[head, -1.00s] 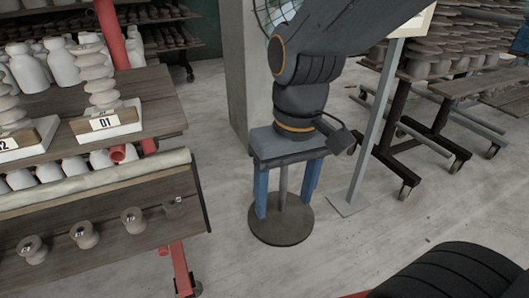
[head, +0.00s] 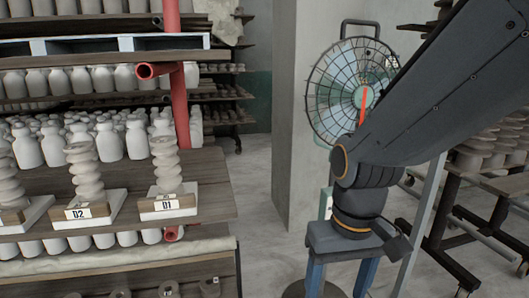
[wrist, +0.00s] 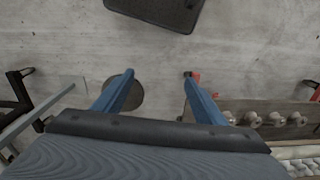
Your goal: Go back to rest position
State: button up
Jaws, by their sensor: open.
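My gripper (head: 340,281) points straight down at the right of the head view, with its two blue fingers spread apart and nothing between them. Its fingertips are cut off by the lower edge there. In the wrist view, the gripper (wrist: 157,77) shows both fingers wide apart over bare grey floor. A dark round base (wrist: 126,96) on the floor shows beside and partly behind the left finger; only a sliver of it shows in the head view.
A wire-caged fan (head: 335,85) stands behind my arm, by a grey pillar (head: 292,150). At left, a shelf rack holds white bottles (head: 92,143) and stacked clay insulators on blocks marked 01 (head: 168,205) and 02 (head: 85,211). A wheeled rack (head: 480,215) stands right.

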jog(key=d+r+m+p, duration=0.1)
jog(key=d+r+p, duration=0.4)
jog(key=p, duration=0.5)
jog(key=shift+s+d+r+m+p, duration=0.3)
jog(key=shift+d+r+m, duration=0.1)
jog(key=shift+d, duration=0.35)
